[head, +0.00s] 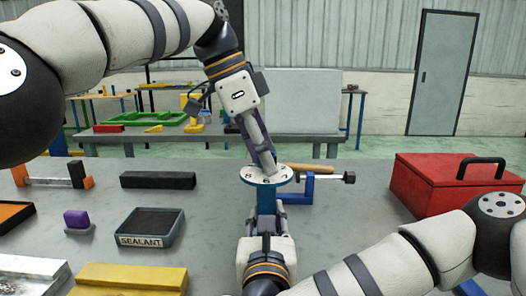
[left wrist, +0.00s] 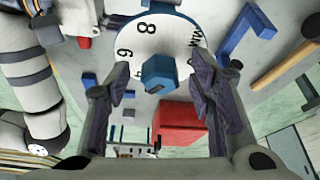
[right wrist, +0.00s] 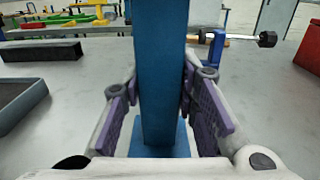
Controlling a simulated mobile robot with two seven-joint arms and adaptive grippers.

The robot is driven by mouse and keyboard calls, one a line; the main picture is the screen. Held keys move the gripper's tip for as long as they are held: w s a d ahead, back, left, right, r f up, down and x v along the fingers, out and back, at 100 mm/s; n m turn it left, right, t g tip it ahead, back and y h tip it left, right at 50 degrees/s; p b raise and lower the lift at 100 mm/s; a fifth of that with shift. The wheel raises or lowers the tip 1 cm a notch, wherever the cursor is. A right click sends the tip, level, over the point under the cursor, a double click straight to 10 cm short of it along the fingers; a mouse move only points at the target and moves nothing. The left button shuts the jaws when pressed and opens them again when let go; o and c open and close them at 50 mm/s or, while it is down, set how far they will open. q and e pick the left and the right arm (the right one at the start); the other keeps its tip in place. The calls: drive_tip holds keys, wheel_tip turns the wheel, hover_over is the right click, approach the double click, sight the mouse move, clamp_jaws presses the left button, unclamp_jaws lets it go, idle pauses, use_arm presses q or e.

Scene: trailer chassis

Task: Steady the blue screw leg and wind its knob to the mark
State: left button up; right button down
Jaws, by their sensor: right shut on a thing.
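The blue screw leg (head: 266,200) stands upright on the grey bench; it fills the middle of the right wrist view (right wrist: 163,75). A white numbered dial (head: 266,174) sits at its top. In the left wrist view the blue hexagonal knob (left wrist: 160,74) stands out from the dial (left wrist: 150,36), where 8 and 6 are readable. My left gripper (head: 270,172) comes down from above; its fingers are open on both sides of the knob, with gaps showing. My right gripper (right wrist: 163,112) is shut on the leg's post from the front, below the dial. The mark cannot be made out.
Right of the leg are a blue clamp (head: 300,190) and a wooden-handled tool (head: 308,167). A red toolbox (head: 440,185) stands at right. The sealant tray (head: 150,228), purple block (head: 77,220) and black bar (head: 158,180) lie at left, with a yellow block (head: 130,278) in front.

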use_arm(q)
drive_tip(key=shift+r, duration=0.1)
drive_tip(key=shift+v, duration=0.85)
drive_tip(key=shift+a+r, duration=0.55)
drive_tip(key=s+a, duration=0.2)
drive_tip(key=a, duration=0.9)
drive_tip(key=shift+a+f, duration=0.1)
drive_tip(key=shift+a, duration=0.05)
